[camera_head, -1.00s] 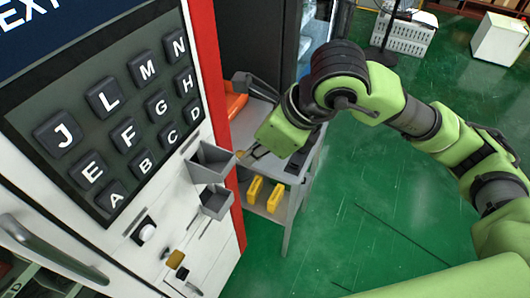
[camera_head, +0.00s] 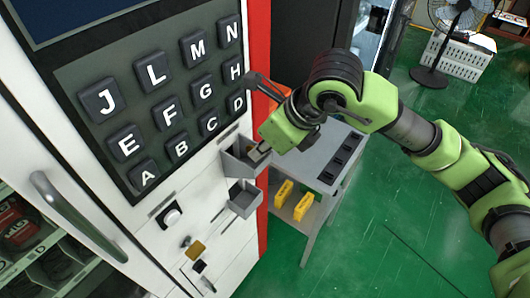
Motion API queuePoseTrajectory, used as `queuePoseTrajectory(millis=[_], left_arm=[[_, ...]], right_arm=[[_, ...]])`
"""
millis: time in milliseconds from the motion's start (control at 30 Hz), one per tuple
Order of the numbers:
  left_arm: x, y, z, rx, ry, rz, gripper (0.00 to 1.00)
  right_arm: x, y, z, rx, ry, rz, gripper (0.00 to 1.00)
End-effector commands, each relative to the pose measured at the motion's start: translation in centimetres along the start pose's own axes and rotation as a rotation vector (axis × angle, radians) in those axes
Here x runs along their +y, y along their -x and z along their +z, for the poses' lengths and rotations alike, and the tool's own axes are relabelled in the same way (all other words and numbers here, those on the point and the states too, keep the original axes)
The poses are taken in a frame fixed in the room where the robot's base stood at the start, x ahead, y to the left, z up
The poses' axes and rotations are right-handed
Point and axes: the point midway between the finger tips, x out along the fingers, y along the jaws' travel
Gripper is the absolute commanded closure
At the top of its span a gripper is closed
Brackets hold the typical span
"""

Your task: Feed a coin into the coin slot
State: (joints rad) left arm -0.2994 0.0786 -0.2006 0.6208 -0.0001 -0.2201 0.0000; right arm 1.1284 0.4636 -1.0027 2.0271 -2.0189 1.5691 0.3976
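The white and red vending machine fills the left, with a black letter keypad (camera_head: 165,95). Below the keypad are an upper grey open holder (camera_head: 238,166) and a lower grey holder (camera_head: 243,200). My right gripper (camera_head: 262,150) comes from the right, its tip at the mouth of the upper holder. The tip is dark and small, so whether its fingers are closed is unclear. No coin can be made out clearly now. I cannot tell for sure which part is the coin slot; a small brass-coloured piece (camera_head: 196,250) sits lower on the panel. My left gripper is out of view.
A round button (camera_head: 172,217) and a long door handle (camera_head: 75,215) are on the machine. A grey side table (camera_head: 318,165) holding yellow items (camera_head: 303,207) stands close under my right arm. A fan (camera_head: 455,30) stands farther back. Green floor is open at right.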

Motion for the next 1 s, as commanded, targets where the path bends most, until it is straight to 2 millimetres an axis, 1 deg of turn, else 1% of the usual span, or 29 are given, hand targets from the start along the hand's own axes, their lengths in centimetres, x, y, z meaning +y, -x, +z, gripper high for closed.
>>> queuePoseTrajectory(millis=[33, 367, 400, 433, 467, 700, 800, 867, 967, 1000], left_arm=[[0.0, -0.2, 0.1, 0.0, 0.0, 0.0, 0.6], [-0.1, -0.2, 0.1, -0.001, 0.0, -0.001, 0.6], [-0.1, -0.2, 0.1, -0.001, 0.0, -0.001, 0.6], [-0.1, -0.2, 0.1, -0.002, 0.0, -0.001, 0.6], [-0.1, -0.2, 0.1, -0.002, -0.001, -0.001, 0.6], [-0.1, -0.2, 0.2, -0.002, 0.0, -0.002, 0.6], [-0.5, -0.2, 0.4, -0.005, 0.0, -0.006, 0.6], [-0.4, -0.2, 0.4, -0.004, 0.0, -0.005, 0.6], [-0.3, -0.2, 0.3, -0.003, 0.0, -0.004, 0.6], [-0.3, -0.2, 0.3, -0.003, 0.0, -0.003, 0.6]], right_arm=[[0.0, -0.2, 0.0, 0.0, 0.0, 0.0, 1.0], [0.0, -0.2, 0.1, 0.0, 0.0, 0.0, 1.0], [0.0, -0.2, 0.1, 0.0, 0.0, 0.0, 0.86], [0.0, -0.2, 0.1, 0.0, 0.0, 0.0, 0.78], [0.0, -0.2, 0.1, 0.0, 0.0, 0.0, 0.76], [0.0, -0.2, 0.1, 0.001, 0.0, 0.0, 0.76], [0.0, 0.0, 0.1, 0.0, 0.0, 0.0, 0.76], [-0.1, 0.4, 0.1, -0.001, 0.0, -0.002, 0.76], [-0.1, 1.8, 0.2, -0.003, -0.001, -0.002, 0.76], [-0.1, 2.6, 0.2, -0.003, 0.0, -0.003, 0.76]])
